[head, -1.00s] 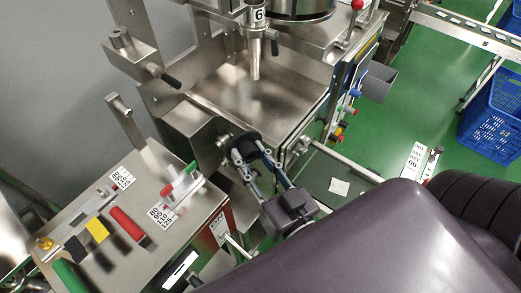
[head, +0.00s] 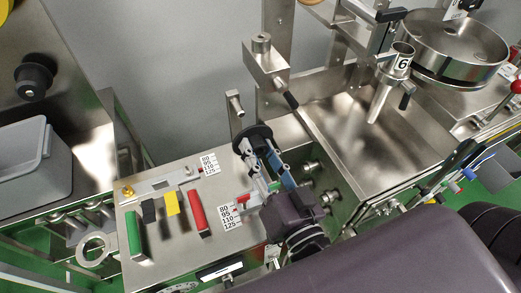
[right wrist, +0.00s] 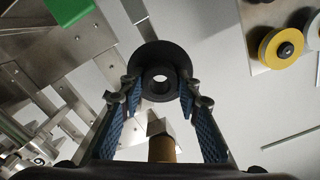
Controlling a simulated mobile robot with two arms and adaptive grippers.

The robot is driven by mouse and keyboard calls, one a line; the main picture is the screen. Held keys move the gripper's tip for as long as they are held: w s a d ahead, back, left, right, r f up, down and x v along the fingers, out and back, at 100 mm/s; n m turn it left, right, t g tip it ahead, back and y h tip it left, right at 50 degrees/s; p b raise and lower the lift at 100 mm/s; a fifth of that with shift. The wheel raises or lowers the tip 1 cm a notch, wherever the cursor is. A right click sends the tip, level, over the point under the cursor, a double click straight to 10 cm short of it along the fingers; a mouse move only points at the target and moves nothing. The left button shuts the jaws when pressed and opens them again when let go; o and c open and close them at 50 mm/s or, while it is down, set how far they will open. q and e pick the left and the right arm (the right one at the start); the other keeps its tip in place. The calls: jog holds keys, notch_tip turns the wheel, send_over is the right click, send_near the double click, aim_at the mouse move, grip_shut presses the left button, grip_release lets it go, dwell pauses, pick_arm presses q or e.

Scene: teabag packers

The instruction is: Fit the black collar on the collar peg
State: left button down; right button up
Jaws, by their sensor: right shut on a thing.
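The black collar, a round flange with a hub and a central hole, is held upright in my right gripper (head: 263,158) above the bench plate. The collar (head: 252,137) faces the camera in the right wrist view (right wrist: 160,62), with its hole open and nothing through it. The two blue-padded fingers are shut on either side of its hub. A short steel peg on an upright post (head: 235,103) stands just behind and left of the collar, apart from it. I cannot tell whether this is the collar peg. My left gripper is not in view.
The bench plate (head: 165,245) carries red (head: 197,213), yellow (head: 171,203) and green (head: 134,235) parts. A steel machine box (head: 338,180) stands right of the gripper. A grey bin (head: 35,170) and a black knob (head: 35,77) are at the left.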

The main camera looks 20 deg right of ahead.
aim_at(242, 115)
jog(key=shift+w+d+r, duration=0.1)
jog(key=shift+r, duration=0.45)
jog(key=shift+w+r+p, duration=0.1)
jog(key=shift+w+p, duration=0.25)
jog(key=shift+p, duration=0.1)
jog(key=shift+w+p, duration=1.1)
jog(key=shift+w, duration=0.05)
jog(key=shift+w+f+p, duration=0.15)
jog(key=shift+w+p, duration=0.2)
jog(key=shift+w, duration=0.25)
jog(key=shift+w+f+p, duration=0.15)
jog(key=shift+w+p, duration=0.2)
jog(key=shift+w, duration=0.45)
jog(key=shift+b, duration=0.3)
jog(key=shift+w+p, duration=0.5)
jog(key=shift+w, duration=0.55)
jog(key=shift+w+a+p, duration=0.2)
jog(key=shift+w+p, duration=0.25)
jog(key=shift+w, duration=1.3)
